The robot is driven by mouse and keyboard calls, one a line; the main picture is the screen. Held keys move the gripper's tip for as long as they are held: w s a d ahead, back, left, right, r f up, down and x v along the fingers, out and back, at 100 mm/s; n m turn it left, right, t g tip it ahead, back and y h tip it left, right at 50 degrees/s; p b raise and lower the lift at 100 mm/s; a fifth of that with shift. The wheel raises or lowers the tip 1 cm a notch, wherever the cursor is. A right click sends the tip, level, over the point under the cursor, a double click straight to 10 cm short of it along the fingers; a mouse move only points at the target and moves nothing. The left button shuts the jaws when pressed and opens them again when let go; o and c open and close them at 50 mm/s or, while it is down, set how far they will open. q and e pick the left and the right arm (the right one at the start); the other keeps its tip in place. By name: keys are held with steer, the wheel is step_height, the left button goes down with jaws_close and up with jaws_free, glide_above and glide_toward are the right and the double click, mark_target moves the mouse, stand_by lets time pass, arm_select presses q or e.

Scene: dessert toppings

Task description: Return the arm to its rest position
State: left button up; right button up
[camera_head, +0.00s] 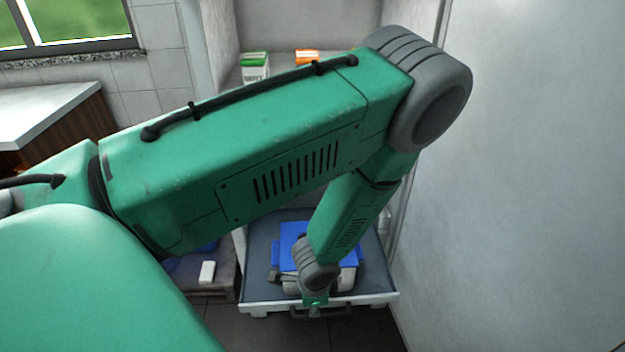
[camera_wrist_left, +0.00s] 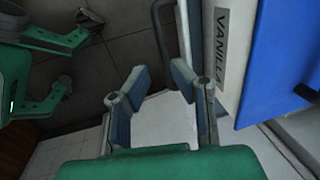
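My left arm crosses the head view from the left, bends at the right and reaches down over a pulled-out drawer. In the head view my left gripper (camera_head: 315,303) is small, at the drawer's front edge, and its fingers are hard to make out. In the left wrist view my left gripper (camera_wrist_left: 158,85) has its two fingers apart with nothing held between them. A pale surface shows behind the gap. My right arm and right gripper are not in the head view, and I cannot identify the right gripper in the wrist view.
The drawer (camera_head: 262,293) holds a blue thing (camera_head: 292,233), partly hidden by my forearm. A label reading "VANILLA" (camera_wrist_left: 221,45) and a grey handle (camera_wrist_left: 158,28) are close to the fingers. A green-topped carton (camera_head: 254,70) stands behind my arm. A wall (camera_head: 530,180) bounds the right side.

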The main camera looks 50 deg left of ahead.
arm_select(q)
step_height(320, 180, up, 2)
steer(key=shift+s+a, duration=0.1)
stand_by(0.5)
